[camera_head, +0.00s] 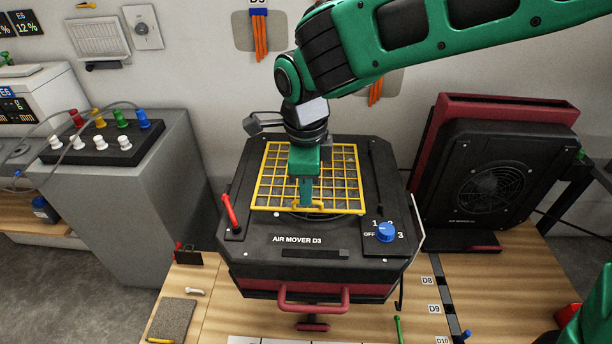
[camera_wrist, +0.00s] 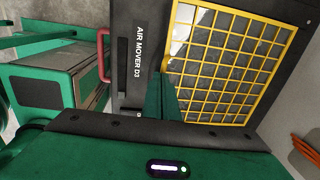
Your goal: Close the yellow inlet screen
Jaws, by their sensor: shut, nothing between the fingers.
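The yellow inlet screen (camera_head: 338,180) is a square wire grid on the top of the black box marked AIR MOVER D3 (camera_head: 350,246). In the wrist view, the fingers (camera_wrist: 163,90) reach the near edge of the screen (camera_wrist: 225,65). Pale patches show behind the grid.
A blue knob (camera_head: 386,232) is at the front right of the box and a red lever (camera_head: 231,213) at the left. A red handle (camera_head: 313,298) sticks out in front. Another black fan unit (camera_head: 490,180) stands at the right. A grey cabinet (camera_head: 140,190) is at the left.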

